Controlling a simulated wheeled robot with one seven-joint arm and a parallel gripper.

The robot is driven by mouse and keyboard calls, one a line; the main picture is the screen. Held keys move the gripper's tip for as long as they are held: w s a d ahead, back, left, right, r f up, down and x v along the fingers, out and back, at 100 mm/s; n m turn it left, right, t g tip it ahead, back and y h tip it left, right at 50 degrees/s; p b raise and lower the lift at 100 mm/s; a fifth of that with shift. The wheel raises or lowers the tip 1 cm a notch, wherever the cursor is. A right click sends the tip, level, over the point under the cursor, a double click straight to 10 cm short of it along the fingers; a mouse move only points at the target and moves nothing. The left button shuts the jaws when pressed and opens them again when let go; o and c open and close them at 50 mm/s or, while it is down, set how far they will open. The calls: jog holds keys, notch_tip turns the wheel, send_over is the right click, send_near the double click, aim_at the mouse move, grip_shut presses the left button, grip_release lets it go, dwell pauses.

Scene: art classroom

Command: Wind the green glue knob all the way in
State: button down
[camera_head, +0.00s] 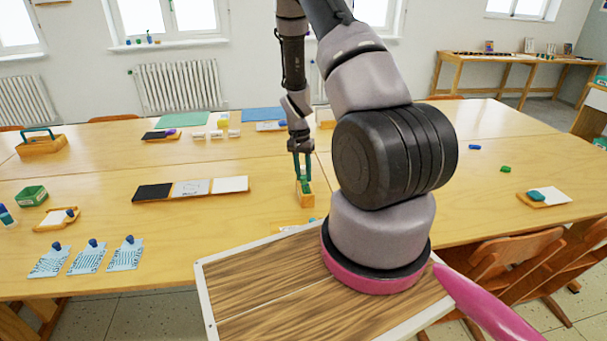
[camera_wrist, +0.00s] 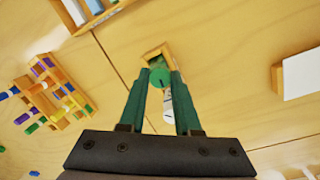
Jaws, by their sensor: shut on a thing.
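The green glue knob (camera_wrist: 160,78) is a small round green disc with a dark mark, seen end-on in the wrist view. My gripper (camera_wrist: 163,76) has its two teal fingers on either side of the knob, shut on it. A whitish piece (camera_wrist: 168,106) shows between the fingers below the knob; what it belongs to is unclear. A small wooden holder (camera_wrist: 150,53) with green inside is just beyond the fingertips. In the head view my gripper (camera_head: 303,177) points down at this holder (camera_head: 305,201) on the table, with green (camera_head: 306,187) showing at the fingertips.
A board with black and white panels (camera_head: 191,188) lies left of the holder. Patterned cards with blue-topped pieces (camera_head: 87,257) lie at the front left. A rack of coloured sticks (camera_wrist: 47,91) stands to the left in the wrist view.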

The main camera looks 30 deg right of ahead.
jog(key=shift+n, duration=0.5)
jog(key=c, duration=0.6)
grip_release()
notch_tip(320, 180, up, 11)
jog(key=w, duration=0.1)
jog(key=shift+w+a+f, duration=0.2)
jog(key=shift+w+a, duration=0.05)
jog(key=shift+r, duration=0.1)
